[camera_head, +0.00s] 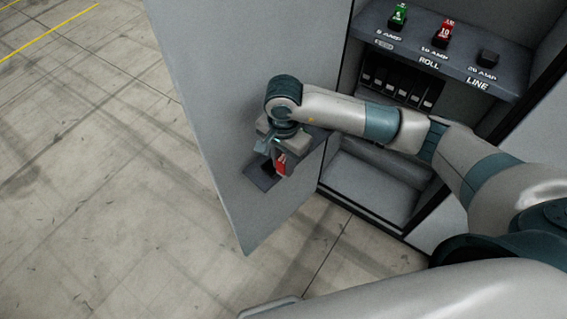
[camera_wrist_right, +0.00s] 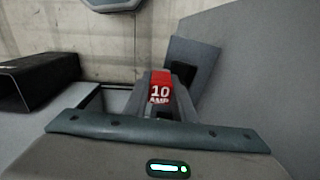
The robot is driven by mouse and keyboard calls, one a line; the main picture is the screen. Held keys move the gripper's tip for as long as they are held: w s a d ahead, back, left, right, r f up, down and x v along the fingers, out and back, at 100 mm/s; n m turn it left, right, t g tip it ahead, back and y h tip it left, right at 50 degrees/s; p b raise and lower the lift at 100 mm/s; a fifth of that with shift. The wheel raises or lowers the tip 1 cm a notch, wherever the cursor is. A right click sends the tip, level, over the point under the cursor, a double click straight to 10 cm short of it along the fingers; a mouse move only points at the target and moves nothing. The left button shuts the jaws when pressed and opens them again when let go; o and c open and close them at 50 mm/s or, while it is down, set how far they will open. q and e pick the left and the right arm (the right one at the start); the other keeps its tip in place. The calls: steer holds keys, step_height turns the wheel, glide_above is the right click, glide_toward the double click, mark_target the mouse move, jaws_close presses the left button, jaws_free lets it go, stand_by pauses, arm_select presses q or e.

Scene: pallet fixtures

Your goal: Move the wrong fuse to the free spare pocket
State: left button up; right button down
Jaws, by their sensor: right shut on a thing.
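My right gripper (camera_head: 281,150) is shut on a red fuse (camera_head: 281,165), which hangs below its fingers. In the right wrist view the fuse (camera_wrist_right: 160,92) reads "10 AMP". The fuse is beside a dark pocket holder (camera_head: 261,180) on the inside of the cabinet door. The holder also shows in the right wrist view (camera_wrist_right: 183,50), with a dark opening partly behind the fuse. I cannot tell whether fuse and holder touch. On the shelf, the "20 AMP" socket (camera_head: 488,58) has no coloured fuse. My left gripper is not in view.
On the cabinet shelf (camera_head: 410,45), a green fuse (camera_head: 397,18) stands at "5 AMP" and another red fuse (camera_head: 445,33) at "10 AMP". Several dark modules (camera_head: 398,83) sit below the shelf. The open door (camera_head: 225,110) stands left of the cabinet. Clear floor (camera_head: 90,180) lies further left.

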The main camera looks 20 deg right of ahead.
steer(key=shift+s+d+f, duration=0.1)
steer(key=shift+s+f, duration=0.15)
steer(key=shift+f, duration=0.25)
steer(key=c, duration=1.7)
jaws_free()
steer(key=shift+c, duration=0.2)
steer(key=o, duration=0.3)
steer(key=shift+w, duration=0.15)
steer(key=shift+o, duration=0.2)
steer(key=shift+w, duration=0.2)
steer(key=shift+r, duration=0.1)
steer(key=shift+r, duration=0.1)
steer(key=shift+r, duration=0.1)
